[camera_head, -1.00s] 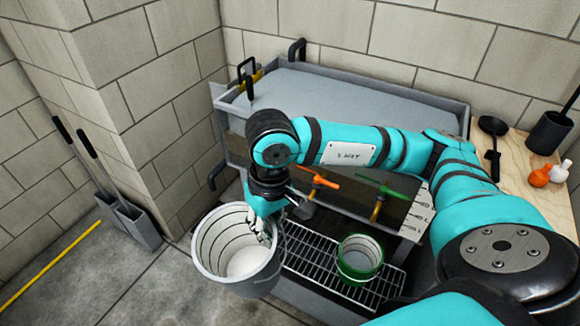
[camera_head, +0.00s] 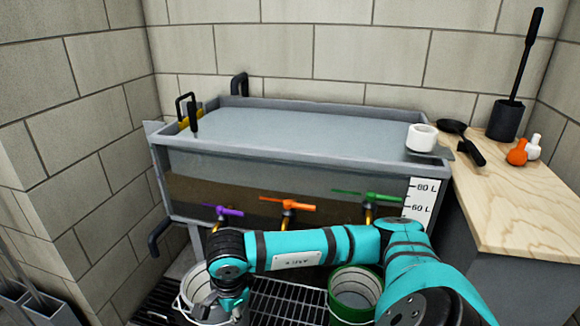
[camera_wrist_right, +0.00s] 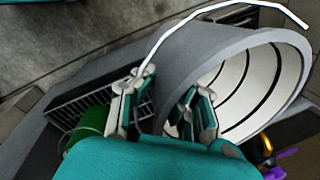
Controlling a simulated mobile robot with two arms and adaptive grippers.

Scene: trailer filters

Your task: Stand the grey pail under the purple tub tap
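The grey pail (camera_head: 187,311) is at the bottom left of the head view, over the left end of the grate, partly hidden by my arm and cut by the frame edge. My right gripper (camera_head: 235,304) is shut on its rim; in the right wrist view my right gripper (camera_wrist_right: 160,112) has one finger outside and one inside the pail's wall (camera_wrist_right: 190,58). The purple tap (camera_head: 222,211) on the tub (camera_head: 300,155) shows just above the pail in the picture. I cannot tell whether the pail touches the grate or is directly below the spout. My left gripper is out of view.
The orange tap (camera_head: 288,205) and green tap (camera_head: 368,196) are farther right. A green pail (camera_head: 340,310) stands on the grate (camera_head: 285,298). A wooden counter (camera_head: 515,205) holds a ladle, bottles and a dark pot. A wall closes off the left side.

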